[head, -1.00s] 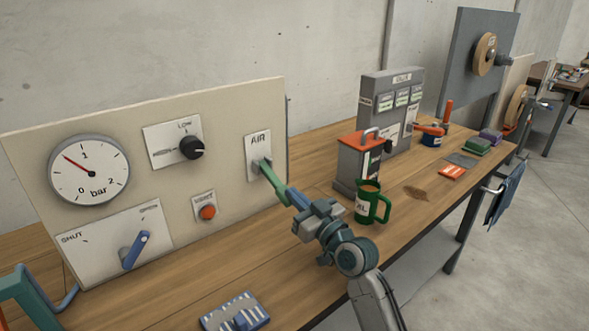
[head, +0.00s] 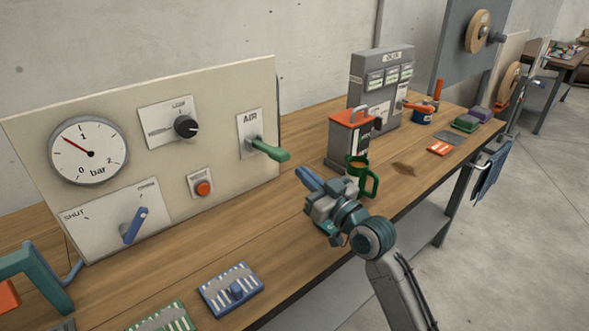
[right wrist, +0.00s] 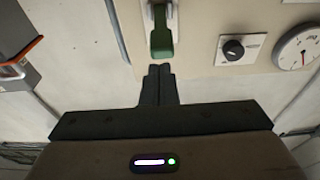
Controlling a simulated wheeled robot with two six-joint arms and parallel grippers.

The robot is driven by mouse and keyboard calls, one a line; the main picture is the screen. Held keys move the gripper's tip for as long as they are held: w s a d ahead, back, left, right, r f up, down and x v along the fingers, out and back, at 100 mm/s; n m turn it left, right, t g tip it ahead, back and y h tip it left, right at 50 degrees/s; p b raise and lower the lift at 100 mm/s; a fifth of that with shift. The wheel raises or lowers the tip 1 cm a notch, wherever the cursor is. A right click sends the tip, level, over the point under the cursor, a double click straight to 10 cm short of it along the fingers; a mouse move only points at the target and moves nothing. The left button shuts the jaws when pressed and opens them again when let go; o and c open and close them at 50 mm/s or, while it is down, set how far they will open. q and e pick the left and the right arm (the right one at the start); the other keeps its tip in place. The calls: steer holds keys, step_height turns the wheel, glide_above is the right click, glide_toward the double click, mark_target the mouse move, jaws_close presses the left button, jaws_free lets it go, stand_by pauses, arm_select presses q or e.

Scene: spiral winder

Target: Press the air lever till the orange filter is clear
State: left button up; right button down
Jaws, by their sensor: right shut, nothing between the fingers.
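The green air lever (head: 269,150) sticks out from its white AIR plate (head: 249,124) on the beige panel. My right gripper (head: 302,174) is shut and empty, in front of the lever and apart from it, over the bench. In the right wrist view the lever (right wrist: 161,40) hangs just beyond the closed fingertips (right wrist: 160,70), with a small gap between. An orange piece (head: 8,297) shows partly at the lower left edge, beside a green frame (head: 45,270); I cannot tell whether it is the filter. My left gripper is out of view.
The panel carries a pressure gauge (head: 88,151), a black knob (head: 186,127), an orange button (head: 203,188) and a blue lever (head: 135,226). A green mug (head: 368,181) stands close beyond my right gripper. Blue (head: 231,288) and green (head: 165,318) pieces lie at the bench front.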

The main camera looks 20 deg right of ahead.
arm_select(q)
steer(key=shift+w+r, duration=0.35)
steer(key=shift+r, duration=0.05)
arm_select(e)
steer(key=shift+v, duration=2.35)
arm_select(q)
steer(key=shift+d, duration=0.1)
arm_select(e)
steer(key=shift+s+r, duration=0.1)
